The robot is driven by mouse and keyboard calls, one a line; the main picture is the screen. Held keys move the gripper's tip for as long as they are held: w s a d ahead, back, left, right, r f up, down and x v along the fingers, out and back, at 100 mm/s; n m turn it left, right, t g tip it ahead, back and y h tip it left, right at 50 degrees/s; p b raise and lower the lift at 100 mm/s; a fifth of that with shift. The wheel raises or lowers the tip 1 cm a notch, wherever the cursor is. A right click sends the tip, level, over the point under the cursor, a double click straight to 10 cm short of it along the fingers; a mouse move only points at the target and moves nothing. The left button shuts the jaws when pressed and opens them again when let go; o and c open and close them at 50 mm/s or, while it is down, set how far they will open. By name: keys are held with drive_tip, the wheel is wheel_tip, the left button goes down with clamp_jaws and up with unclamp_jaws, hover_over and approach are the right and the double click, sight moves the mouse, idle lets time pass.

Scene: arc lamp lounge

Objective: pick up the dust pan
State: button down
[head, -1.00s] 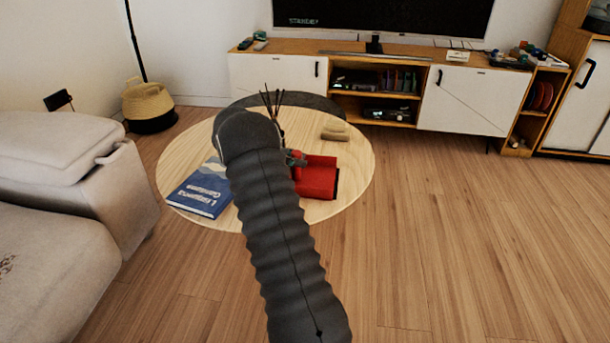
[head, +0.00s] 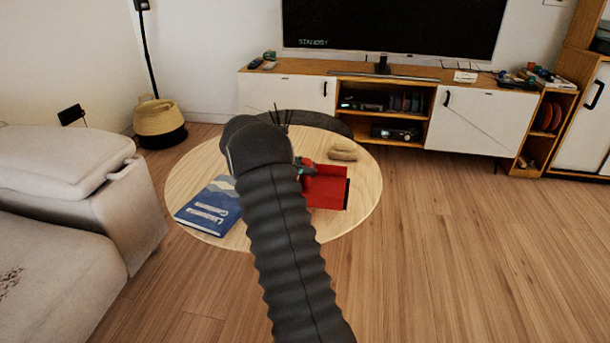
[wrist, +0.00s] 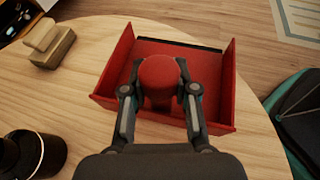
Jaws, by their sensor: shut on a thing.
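The red dust pan (head: 328,190) shows over the round wooden table, just right of my arm in the head view. In the wrist view the dust pan (wrist: 218,85) has its open tray facing up, with a dark front lip at the far side. My gripper (wrist: 160,94) has a finger on each side of its rounded red handle and is shut on it. In the head view my arm hides most of the gripper (head: 303,170). The pan looks slightly above the tabletop, though the gap is hard to see.
The round table (head: 352,205) also bears a blue book (head: 208,206) at left and a pale wooden block (head: 343,152) close behind the pan. A dark container (wrist: 38,152) stands near the gripper. A sofa (head: 75,210) is at left; the floor at right is clear.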

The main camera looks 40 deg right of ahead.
drive_tip(key=s+r, duration=0.6)
drive_tip(key=s, duration=0.5)
drive_tip(key=shift+d+r, duration=0.25)
drive_tip(key=shift+d, duration=0.15)
